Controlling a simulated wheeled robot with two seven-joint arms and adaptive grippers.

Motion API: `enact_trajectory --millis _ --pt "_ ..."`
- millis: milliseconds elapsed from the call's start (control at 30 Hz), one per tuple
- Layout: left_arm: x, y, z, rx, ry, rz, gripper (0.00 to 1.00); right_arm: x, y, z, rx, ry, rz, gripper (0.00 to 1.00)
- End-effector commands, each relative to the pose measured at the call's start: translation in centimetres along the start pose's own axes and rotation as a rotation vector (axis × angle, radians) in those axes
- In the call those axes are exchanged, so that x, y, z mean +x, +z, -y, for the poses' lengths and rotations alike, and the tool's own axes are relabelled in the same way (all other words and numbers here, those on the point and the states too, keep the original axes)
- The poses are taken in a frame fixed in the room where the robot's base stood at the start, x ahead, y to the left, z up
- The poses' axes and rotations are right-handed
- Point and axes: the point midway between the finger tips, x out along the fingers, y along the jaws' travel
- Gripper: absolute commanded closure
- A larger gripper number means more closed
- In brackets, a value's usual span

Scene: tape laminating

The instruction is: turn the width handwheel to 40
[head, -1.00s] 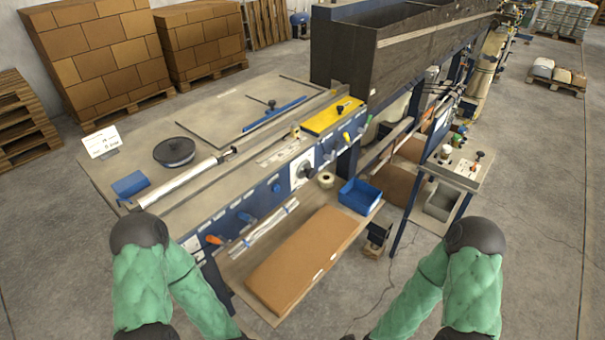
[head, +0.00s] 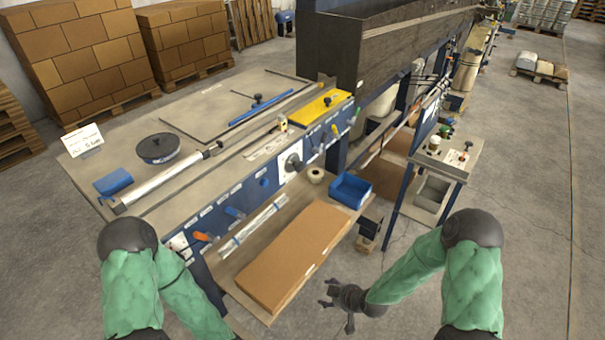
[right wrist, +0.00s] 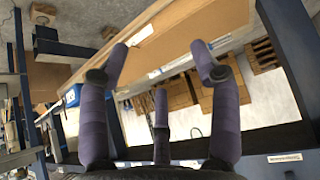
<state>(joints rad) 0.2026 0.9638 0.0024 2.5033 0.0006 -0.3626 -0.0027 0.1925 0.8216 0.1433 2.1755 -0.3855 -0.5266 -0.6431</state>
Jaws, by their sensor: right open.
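A dark round handwheel (head: 293,162) on a white plate sits on the blue front panel of the machine (head: 250,190); it is most likely the width handwheel. Its scale is too small to read. My right gripper (head: 336,303) is open and empty, low in front of the machine, to the right of the cardboard-topped shelf and well apart from the handwheel. Its spread fingers (right wrist: 158,68) show in the right wrist view with nothing between them. My left arm comes in at the lower left, and its gripper is out of the picture.
A shelf below the panel holds flat brown cardboard (head: 293,257), a tape roll (head: 315,175) and a blue bin (head: 350,190). Orange (head: 204,237), blue and green handles stick out from the panel. A side stand (head: 450,155) is at the right. The floor in front is clear.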

Motion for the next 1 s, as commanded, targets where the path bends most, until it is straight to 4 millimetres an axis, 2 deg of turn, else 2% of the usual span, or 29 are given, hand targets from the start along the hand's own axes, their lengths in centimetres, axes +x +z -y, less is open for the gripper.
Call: enact_trajectory --millis 33,100,300,400,600,700,800,967,1000 --pt "0.8 0.0 0.3 0.000 0.000 0.000 1.00 0.8 -2.2 -2.3 -0.164 0.044 -0.070 0.37" --pt "1.4 -0.1 0.5 0.000 0.000 0.000 1.00 1.1 -5.4 -5.0 -0.406 0.107 -0.155 0.37" --pt "3.0 -0.1 1.1 0.000 0.000 0.000 1.00 -0.1 -14.4 -11.1 -1.097 0.353 -0.337 0.37" --pt "3.8 -0.1 1.4 0.000 0.000 0.000 1.00 -1.6 -18.6 -13.3 -1.440 0.508 -0.390 0.37" --pt "5.4 -0.2 1.9 0.000 0.000 0.000 1.00 -5.8 -25.5 -15.9 -2.109 0.873 -0.411 0.37" --pt "6.1 -0.2 2.2 0.000 0.000 0.000 1.00 -7.9 -27.9 -16.4 -2.397 1.053 -0.381 0.37" --pt "6.5 -0.2 2.3 0.000 0.000 0.000 1.00 -9.5 -29.4 -16.6 -2.616 1.202 -0.338 0.37" --pt "6.9 -0.3 2.5 0.000 0.000 0.000 1.00 -11.0 -30.6 -16.6 -2.807 1.343 -0.285 0.37" --pt "6.9 -0.3 2.5 0.000 0.000 0.000 1.00 -11.2 -30.8 -16.5 2.813 -1.351 0.278 0.37"
